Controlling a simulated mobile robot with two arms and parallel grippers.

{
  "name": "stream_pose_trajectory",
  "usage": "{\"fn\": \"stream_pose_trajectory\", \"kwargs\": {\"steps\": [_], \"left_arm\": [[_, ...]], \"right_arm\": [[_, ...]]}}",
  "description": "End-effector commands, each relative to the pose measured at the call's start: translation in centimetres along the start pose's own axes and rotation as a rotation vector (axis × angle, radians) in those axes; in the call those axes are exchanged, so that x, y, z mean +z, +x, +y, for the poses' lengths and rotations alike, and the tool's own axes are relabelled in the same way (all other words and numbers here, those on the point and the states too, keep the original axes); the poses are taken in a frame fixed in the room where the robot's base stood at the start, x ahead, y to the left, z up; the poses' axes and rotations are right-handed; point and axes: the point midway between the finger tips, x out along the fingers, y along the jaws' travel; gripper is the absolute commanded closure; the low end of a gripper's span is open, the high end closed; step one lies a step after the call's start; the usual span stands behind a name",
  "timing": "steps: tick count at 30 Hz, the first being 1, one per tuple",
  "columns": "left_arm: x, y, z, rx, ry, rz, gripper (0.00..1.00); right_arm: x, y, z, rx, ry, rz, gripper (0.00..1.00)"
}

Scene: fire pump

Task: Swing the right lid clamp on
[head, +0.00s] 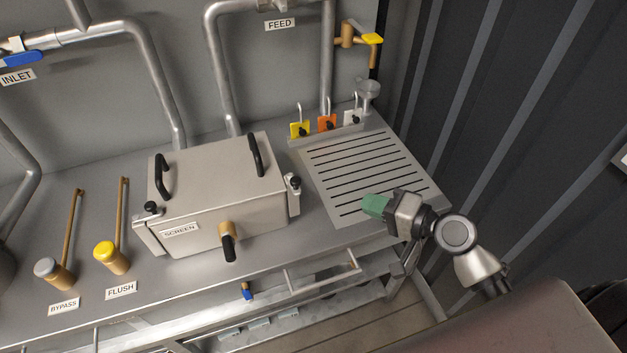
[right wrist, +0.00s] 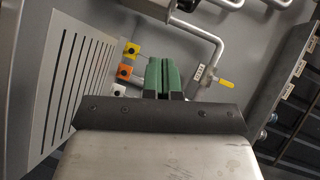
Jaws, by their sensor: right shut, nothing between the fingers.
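The grey SCREEN box (head: 215,198) stands on the bench with its lid down and two black handles on top. The right lid clamp (head: 294,184), a small metal piece with a black knob, is at the box's right side near the front. I cannot tell whether it bears on the lid. The left lid clamp (head: 150,209) is at the left front corner. My right gripper (head: 374,205) is over the slotted drain plate, right of the box and apart from the clamp. Its green fingers (right wrist: 163,76) are together and empty. My left gripper is out of view.
The slotted drain plate (head: 335,207) lies right of the box. Yellow, orange and white tags (head: 327,122) stand behind it. A brass-and-black handle (head: 228,245) sticks out of the box front. BYPASS and FLUSH valves (head: 113,257) stand left. A corrugated wall bounds the right.

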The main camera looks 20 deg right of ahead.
Motion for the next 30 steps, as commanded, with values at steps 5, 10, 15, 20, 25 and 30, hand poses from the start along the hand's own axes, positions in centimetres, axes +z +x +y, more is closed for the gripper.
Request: {"fn": "stream_pose_trajectory", "kwargs": {"steps": [5,10,15,20,25,30], "left_arm": [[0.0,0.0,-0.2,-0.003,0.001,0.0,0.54],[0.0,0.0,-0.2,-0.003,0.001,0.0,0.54],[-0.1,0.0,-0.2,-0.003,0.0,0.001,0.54],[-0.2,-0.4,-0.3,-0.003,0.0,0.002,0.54],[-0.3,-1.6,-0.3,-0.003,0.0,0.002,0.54],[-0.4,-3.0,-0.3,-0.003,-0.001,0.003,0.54]], "right_arm": [[-1.0,-0.6,-2.6,-0.084,0.062,0.006,1.0],[-1.1,-0.7,-3.0,-0.097,0.074,0.006,1.0],[-1.1,-0.7,-2.9,-0.095,0.073,0.007,1.0],[-1.2,0.0,-3.1,-0.096,0.073,0.008,1.0],[-1.3,2.7,-3.7,-0.098,0.075,0.008,1.0],[-1.3,6.4,-4.1,-0.098,0.075,0.008,1.0]]}}
